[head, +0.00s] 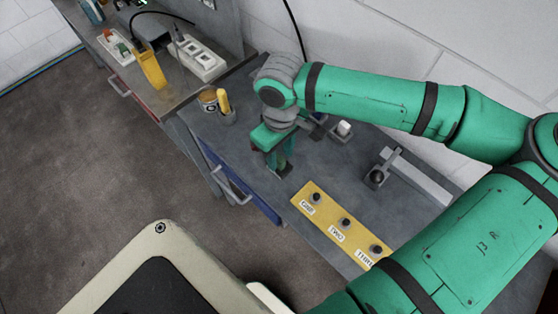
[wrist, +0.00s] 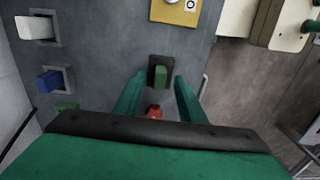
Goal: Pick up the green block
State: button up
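My gripper (wrist: 160,78) is open, its two green fingers apart and pointing down over the bench. A green block (wrist: 161,74) with a dark surround shows between the fingertips in the wrist view. I cannot tell whether the fingers touch it. A second green piece (wrist: 66,106) shows at the left, partly hidden by my gripper body. In the head view my gripper (head: 279,170) is low over the grey bench, and it hides the block there.
A red piece (wrist: 154,111) lies between the fingers, nearer the palm. A blue block (wrist: 48,81) and a white block (wrist: 34,28) sit in grey holders at left. A yellow panel (head: 328,216) with knobs is in front. A yellow-topped item (head: 224,104) and a can (head: 208,99) stand behind.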

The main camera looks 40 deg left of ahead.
jog(key=shift+c, duration=0.6)
jog(key=shift+a, duration=0.1)
grip_shut()
jog(key=shift+r, duration=0.1)
